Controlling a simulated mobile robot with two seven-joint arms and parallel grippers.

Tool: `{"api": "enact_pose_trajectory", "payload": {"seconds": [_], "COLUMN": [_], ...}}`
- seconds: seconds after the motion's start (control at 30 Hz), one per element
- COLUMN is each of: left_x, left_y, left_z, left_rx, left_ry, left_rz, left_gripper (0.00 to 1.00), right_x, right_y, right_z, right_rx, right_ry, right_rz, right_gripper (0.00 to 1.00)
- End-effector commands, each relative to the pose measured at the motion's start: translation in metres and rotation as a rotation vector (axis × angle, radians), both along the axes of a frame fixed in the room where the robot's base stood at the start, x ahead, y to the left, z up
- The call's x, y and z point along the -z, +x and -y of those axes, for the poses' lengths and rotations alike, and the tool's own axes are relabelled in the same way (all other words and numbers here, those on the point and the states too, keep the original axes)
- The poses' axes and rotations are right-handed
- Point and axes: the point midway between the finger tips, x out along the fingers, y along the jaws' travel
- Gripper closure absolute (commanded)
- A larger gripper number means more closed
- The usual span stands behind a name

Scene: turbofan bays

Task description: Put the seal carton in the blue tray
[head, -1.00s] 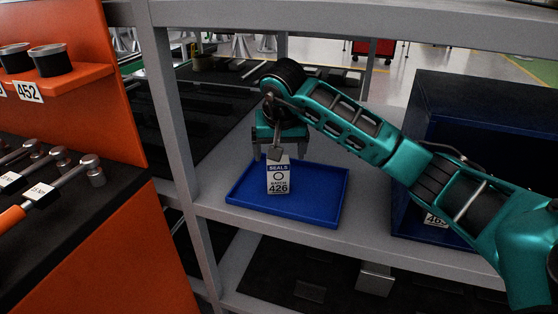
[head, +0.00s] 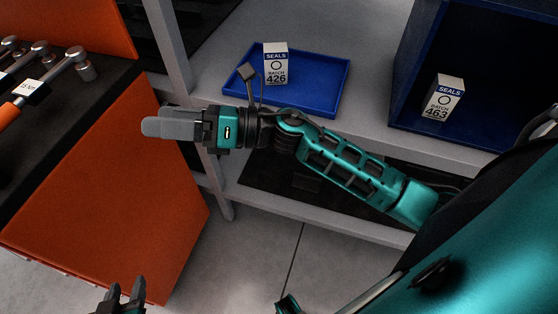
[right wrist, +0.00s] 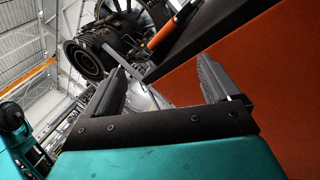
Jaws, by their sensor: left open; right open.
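A white seal carton marked 426 (head: 276,66) stands upright in the blue tray (head: 322,82), towards its back left part. The tray lies on the grey shelf. My right gripper (head: 157,120) is open and empty, in front of the shelf and apart from the carton, its fingers pointing left. In the right wrist view its two fingers (right wrist: 160,85) are spread with nothing between them. My left gripper (head: 128,285) is open at the bottom edge of the head view, low and far from the tray; most of that arm is out of view.
A second seal carton, marked 463 (head: 443,100), stands in a dark blue open bin (head: 408,92) right of the tray. A grey post (head: 168,45) stands left of the tray. An orange cabinet (head: 110,190) with tools on its black top is at the left. Floor shows below.

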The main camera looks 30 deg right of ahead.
Motion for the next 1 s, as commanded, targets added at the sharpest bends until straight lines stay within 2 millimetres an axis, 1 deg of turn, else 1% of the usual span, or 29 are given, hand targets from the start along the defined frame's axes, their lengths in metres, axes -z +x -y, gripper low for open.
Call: {"api": "enact_pose_trajectory", "payload": {"seconds": [0.03, 0.07, 0.1, 0.13, 0.17, 0.2, 0.23, 0.27, 0.3, 0.37, 0.4, 0.5, 0.6, 0.63, 0.9, 1.0], "left_x": [0.0, 0.0, 0.0, 0.0, 0.0, 0.0, 0.0, 0.0, 0.0, 0.0, 0.0, -0.001, -0.001, -0.001, -0.001, -0.009], "left_y": [0.0, 0.0, 0.0, 0.0, 0.0, 0.0, 0.0, 0.0, 0.0, 0.0, 0.0, 0.0, 0.0, 0.0, 0.0, 0.0], "left_z": [0.0, 0.0, 0.0, 0.0, 0.0, 0.0, 0.0, 0.0, 0.0, 0.0, 0.0, 0.001, 0.001, 0.001, 0.001, 0.001], "left_rx": [-0.001, -0.001, -0.001, -0.001, -0.001, -0.001, -0.001, -0.001, -0.001, 0.0, 0.0, 0.0, 0.0, 0.0, 0.0, 0.001], "left_ry": [-0.001, -0.001, -0.001, -0.001, -0.001, -0.001, -0.001, -0.001, -0.001, -0.002, -0.002, -0.002, -0.002, -0.002, -0.002, -0.001], "left_rz": [0.0, 0.0, 0.0, 0.0, 0.0, 0.0, 0.0, 0.0, 0.0, 0.001, 0.001, 0.001, 0.002, 0.002, 0.003, 0.004], "left_gripper": [0.57, 0.57, 0.57, 0.57, 0.57, 0.57, 0.57, 0.57, 0.57, 0.57, 0.57, 0.57, 0.57, 0.57, 0.57, 0.57], "right_x": [0.01, 0.017, 0.03, 0.043, 0.058, 0.081, 0.099, 0.117, 0.141, 0.173, 0.191, 0.222, 0.236, 0.238, 0.239, 0.232], "right_y": [0.001, 0.002, 0.004, 0.003, 0.001, -0.004, -0.011, -0.019, -0.032, -0.054, -0.069, -0.1, -0.118, -0.12, -0.122, -0.122], "right_z": [0.013, 0.023, 0.038, 0.049, 0.061, 0.076, 0.086, 0.095, 0.105, 0.115, 0.12, 0.125, 0.125, 0.125, 0.125, 0.126], "right_rx": [0.078, 0.126, 0.191, 0.239, 0.29, 0.356, 0.406, 0.455, 0.517, 0.605, 0.658, 0.759, 0.812, 0.819, 0.824, 0.826], "right_ry": [0.19, 0.309, 0.469, 0.589, 0.711, 0.871, 0.989, 1.102, 1.247, 1.441, 1.554, 1.763, 1.873, 1.888, 1.9, 1.898], "right_rz": [-0.217, -0.351, -0.528, -0.662, -0.793, -0.962, -1.082, -1.196, -1.333, -1.509, -1.605, -1.77, -1.851, -1.862, -1.87, -1.867], "right_gripper": [0.11, 0.11, 0.11, 0.11, 0.11, 0.11, 0.11, 0.11, 0.11, 0.11, 0.11, 0.11, 0.11, 0.11, 0.11, 0.11]}}
